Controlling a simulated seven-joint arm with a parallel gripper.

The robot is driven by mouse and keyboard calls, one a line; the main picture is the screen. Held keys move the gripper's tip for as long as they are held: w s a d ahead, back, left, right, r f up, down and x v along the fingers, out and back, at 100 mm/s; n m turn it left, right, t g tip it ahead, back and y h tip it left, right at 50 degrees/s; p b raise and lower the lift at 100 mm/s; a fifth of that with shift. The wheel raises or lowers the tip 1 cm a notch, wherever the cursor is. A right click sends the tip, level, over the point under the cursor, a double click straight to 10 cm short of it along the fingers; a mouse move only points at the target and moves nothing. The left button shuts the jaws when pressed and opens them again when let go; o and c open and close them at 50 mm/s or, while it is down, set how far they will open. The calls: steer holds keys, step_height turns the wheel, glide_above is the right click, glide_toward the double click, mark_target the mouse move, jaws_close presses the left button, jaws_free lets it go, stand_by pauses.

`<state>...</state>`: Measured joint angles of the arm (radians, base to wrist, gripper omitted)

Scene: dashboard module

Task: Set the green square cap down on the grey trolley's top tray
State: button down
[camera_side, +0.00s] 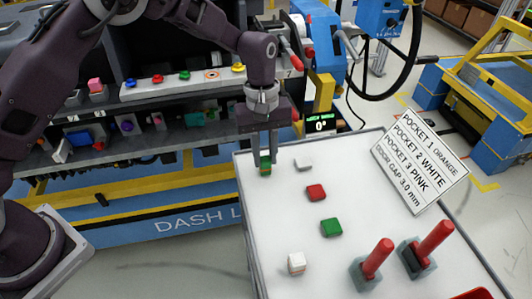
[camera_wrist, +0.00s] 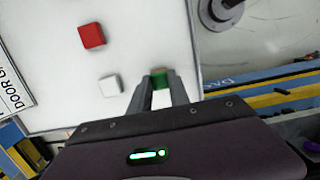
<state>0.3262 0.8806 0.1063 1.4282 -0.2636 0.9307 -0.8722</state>
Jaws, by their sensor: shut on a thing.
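My gripper (camera_side: 265,156) points down over the far left corner of the grey trolley's white top tray (camera_side: 275,215). It is shut on a green square cap (camera_side: 265,167). The wrist view shows the cap's green (camera_wrist: 159,79) between the two fingertips, with the fingers hiding its sides. The cap is at or just above the tray surface; I cannot tell whether it touches. A second green square cap (camera_side: 331,228) lies flat nearer the middle of the tray.
A white cap (camera_side: 303,164) and a red cap (camera_side: 316,192) lie to the right. A white block (camera_side: 296,263), two red-handled tools (camera_side: 375,260) and a pocket sign (camera_side: 420,160) are also on the tray. The dashboard shelves (camera_side: 190,85) stand behind, left.

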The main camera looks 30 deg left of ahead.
steer(key=c, duration=1.2)
jaws_free()
steer(key=shift+c, duration=0.2)
step_height(320, 180, up, 12)
steer(key=w+a, duration=0.1)
steer(key=shift+w+a, duration=0.15)
